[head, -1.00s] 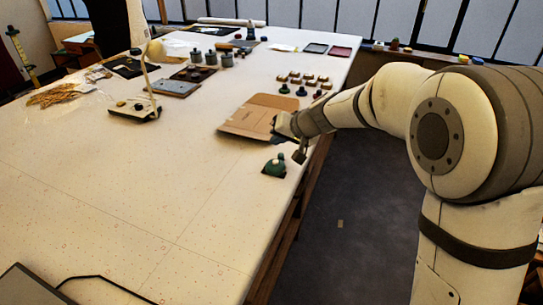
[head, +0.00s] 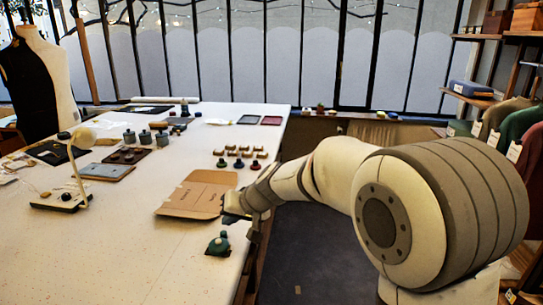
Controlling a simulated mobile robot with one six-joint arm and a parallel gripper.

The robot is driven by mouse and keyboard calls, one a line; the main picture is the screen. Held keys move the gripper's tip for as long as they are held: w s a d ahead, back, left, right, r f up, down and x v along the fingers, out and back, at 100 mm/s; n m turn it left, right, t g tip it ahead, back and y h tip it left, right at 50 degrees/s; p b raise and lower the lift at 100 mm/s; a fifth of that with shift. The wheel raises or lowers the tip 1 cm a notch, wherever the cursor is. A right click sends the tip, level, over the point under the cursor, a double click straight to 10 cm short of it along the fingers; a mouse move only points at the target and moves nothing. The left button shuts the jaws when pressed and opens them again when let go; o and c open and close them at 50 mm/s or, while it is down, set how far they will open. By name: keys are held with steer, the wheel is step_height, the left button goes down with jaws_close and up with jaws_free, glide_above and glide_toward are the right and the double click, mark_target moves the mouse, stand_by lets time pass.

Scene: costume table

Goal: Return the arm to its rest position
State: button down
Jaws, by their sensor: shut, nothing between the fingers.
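My arm reaches from the lower right over to the table's right edge in the head view. My gripper (head: 232,215) is at its end, beside the right edge of an open cardboard piece (head: 198,193) that lies on the table. The fingers are small and dark here and partly hidden by the wrist. The gripper is shut and I see nothing held in it. A small green object (head: 218,244) sits on the table just in front of the gripper, apart from it.
The white table (head: 120,255) has clear room at the front. Several small stamps or blocks (head: 240,152) stand behind the cardboard. A lamp (head: 62,198) stands at left. A dress form (head: 40,75) is behind the table. Hanging clothes (head: 515,122) and shelves are at right.

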steer(key=s+d+f+m+g+h, duration=0.1)
steer(key=s+d+h, duration=0.2)
steer(key=s+d, duration=0.9)
steer(key=s+d+m+h, duration=0.2)
steer(key=s+d+h, duration=0.2)
steer(key=s+d, duration=0.9)
steer(key=d, duration=0.5)
steer(key=shift+s+f+g, duration=0.2)
steer(key=shift+f+g, duration=0.15)
steer(key=shift+g, duration=0.05)
